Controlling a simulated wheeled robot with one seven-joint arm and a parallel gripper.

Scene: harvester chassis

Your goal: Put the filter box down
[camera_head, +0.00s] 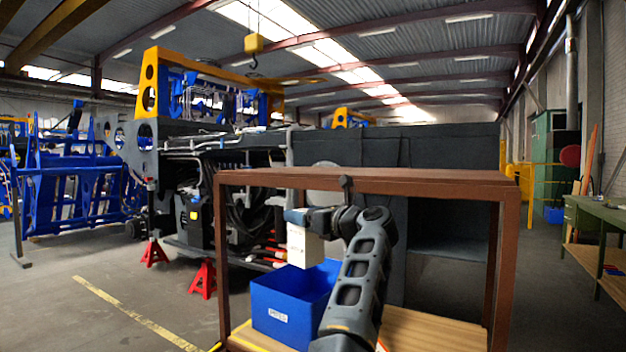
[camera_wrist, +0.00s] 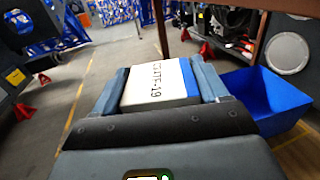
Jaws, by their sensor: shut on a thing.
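The filter box (camera_wrist: 160,84) is white with a blue part and dark printed lettering. In the wrist view it sits between the two fingers of my gripper (camera_wrist: 163,88), which is shut on it. In the head view the white filter box (camera_head: 304,246) hangs from my gripper (camera_head: 304,218), above and beside the blue bin, under the top of the brown frame. The head view does not show clearly whether it is over the bin. In the wrist view the box is left of the bin and apart from it in the picture.
A blue bin (camera_head: 284,304) with a label stands on the wooden shelf (camera_head: 425,332) of a brown frame (camera_head: 370,180); it also shows in the wrist view (camera_wrist: 262,98). Behind stands the dark harvester chassis (camera_head: 250,140) on red stands (camera_head: 203,279). Floor at left is open.

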